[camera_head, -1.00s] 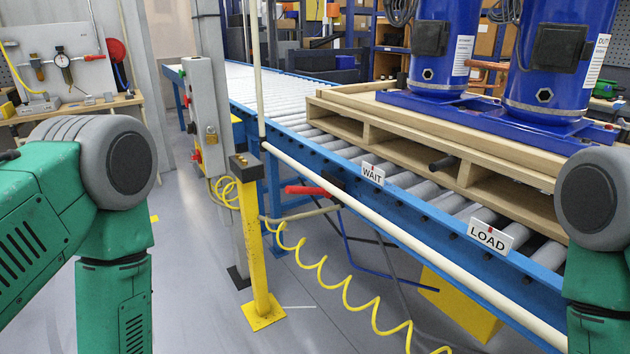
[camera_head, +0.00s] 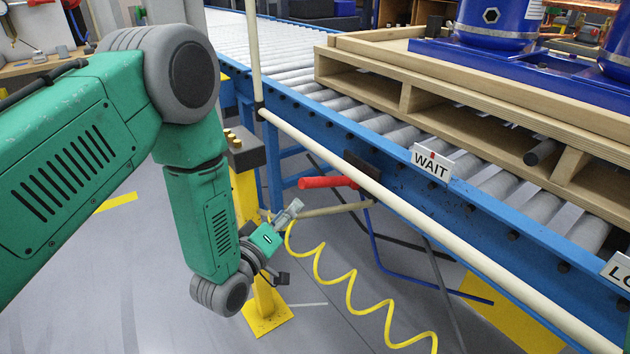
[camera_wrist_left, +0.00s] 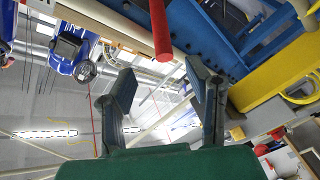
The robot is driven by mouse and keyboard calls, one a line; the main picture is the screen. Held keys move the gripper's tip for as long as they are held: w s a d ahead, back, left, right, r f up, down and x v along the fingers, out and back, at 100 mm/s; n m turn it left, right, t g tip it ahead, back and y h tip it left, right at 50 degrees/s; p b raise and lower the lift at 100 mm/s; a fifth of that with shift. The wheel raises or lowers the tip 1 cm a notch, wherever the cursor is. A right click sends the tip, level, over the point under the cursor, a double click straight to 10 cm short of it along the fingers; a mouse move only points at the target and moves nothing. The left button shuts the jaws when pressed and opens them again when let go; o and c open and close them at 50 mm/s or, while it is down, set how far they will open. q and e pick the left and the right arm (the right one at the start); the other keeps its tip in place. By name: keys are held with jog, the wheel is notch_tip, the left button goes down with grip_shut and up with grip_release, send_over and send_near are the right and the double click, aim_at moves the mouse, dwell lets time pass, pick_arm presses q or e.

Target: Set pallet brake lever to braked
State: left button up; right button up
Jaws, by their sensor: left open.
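The brake lever shows as a red handle (camera_head: 328,182) on a dark bracket at the side of the blue conveyor frame, below the WAIT sign (camera_head: 431,162). It points left, roughly level. My left gripper (camera_head: 289,246) is below and slightly left of the handle, open and empty, apart from it. In the left wrist view, the red handle (camera_wrist_left: 160,28) is beyond the two spread fingers of the left gripper (camera_wrist_left: 163,84). The wooden pallet (camera_head: 410,99) with blue compressors (camera_head: 497,20) rests on the rollers. My right gripper is out of view.
A cream rail (camera_head: 400,215) runs along the conveyor's front. A yellow post (camera_head: 245,200) with a dark top stands left of the handle, partly behind my left arm. A coiled yellow hose (camera_head: 350,290) hangs below. A LOAD sign is cut off at right.

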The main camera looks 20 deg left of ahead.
aim_at(313, 183)
pick_arm(q)
jog(key=w, duration=0.3)
jog(key=w+b, duration=0.1)
jog(key=w, duration=0.3)
jog(key=w+d, duration=0.1)
jog(key=w, duration=0.3)
jog(key=shift+f+b, duration=0.15)
jog(key=shift+b, duration=0.15)
jog(key=shift+w+d, duration=0.35)
jog(key=shift+w, duration=0.1)
jog(key=shift+d, duration=0.4)
jog(key=shift+a, duration=0.25)
grip_shut()
jog(key=shift+w+a, duration=0.1)
